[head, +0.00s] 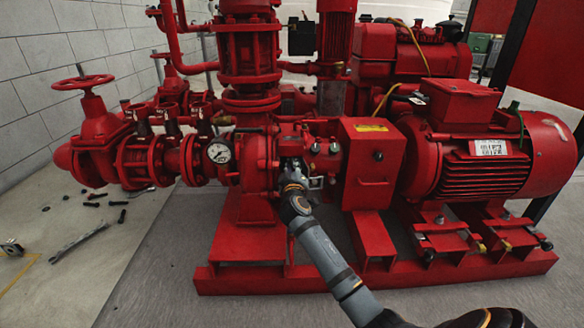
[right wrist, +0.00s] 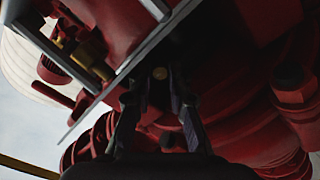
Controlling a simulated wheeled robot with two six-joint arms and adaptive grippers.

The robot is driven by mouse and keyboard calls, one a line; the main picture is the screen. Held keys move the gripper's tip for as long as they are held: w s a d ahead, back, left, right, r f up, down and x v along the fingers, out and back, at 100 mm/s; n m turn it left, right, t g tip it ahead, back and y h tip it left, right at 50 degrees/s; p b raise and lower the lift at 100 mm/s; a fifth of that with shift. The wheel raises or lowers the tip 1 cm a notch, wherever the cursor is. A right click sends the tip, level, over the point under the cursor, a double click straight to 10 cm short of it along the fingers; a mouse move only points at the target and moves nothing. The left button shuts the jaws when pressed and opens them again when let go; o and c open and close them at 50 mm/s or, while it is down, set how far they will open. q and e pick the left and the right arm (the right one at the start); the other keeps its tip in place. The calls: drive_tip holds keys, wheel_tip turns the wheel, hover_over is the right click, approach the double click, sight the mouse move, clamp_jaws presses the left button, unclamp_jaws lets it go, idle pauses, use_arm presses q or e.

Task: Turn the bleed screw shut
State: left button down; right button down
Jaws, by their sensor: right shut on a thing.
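The red pump (head: 258,160) stands in the middle of the head view. My right gripper (head: 291,163) reaches up to the front of its casing, just right of the pressure gauge (head: 219,153). In the right wrist view the two fingers of this gripper (right wrist: 161,92) come together around a small round brass-coloured head, which I take to be the bleed screw (right wrist: 160,73). The gripper is shut on it. In the head view the screw is hidden behind the gripper. How far the screw is turned cannot be told. My left gripper is not in view.
The red motor (head: 490,150) and coupling guard (head: 372,160) stand to the right. A valve with a handwheel (head: 82,82) stands at left. A wrench (head: 80,241) and small dark parts lie on the floor at left. The floor in front of the red base frame (head: 400,275) is clear.

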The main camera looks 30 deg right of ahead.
drive_tip(key=c, duration=1.5)
unclamp_jaws()
drive_tip(key=v, duration=1.2)
drive_tip(key=shift+s, duration=0.1)
